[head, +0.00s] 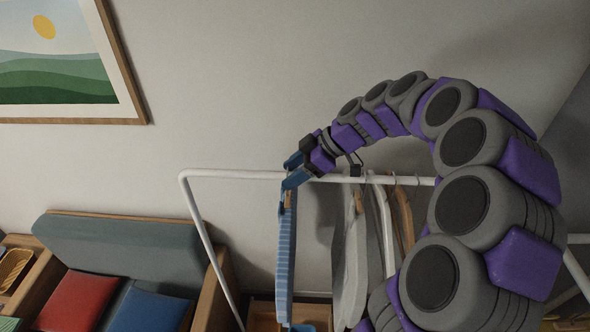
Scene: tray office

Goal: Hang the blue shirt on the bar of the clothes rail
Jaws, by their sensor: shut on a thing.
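The light blue striped shirt (286,262) hangs edge-on in the head view, just left of the other garments. My gripper (288,173) is at the bar's height above the shirt, shut on its hanger near the hook. The white bar (235,173) of the clothes rail runs across the middle of the view, behind the gripper. The hook is small and partly covered by the fingers, so I cannot tell whether it rests on the bar.
Grey and white garments (352,262) and a wooden hanger (404,222) hang on the bar to the right, partly behind my arm. A bench with red (75,300) and blue cushions (150,311) stands at left. The bar left of the shirt is clear.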

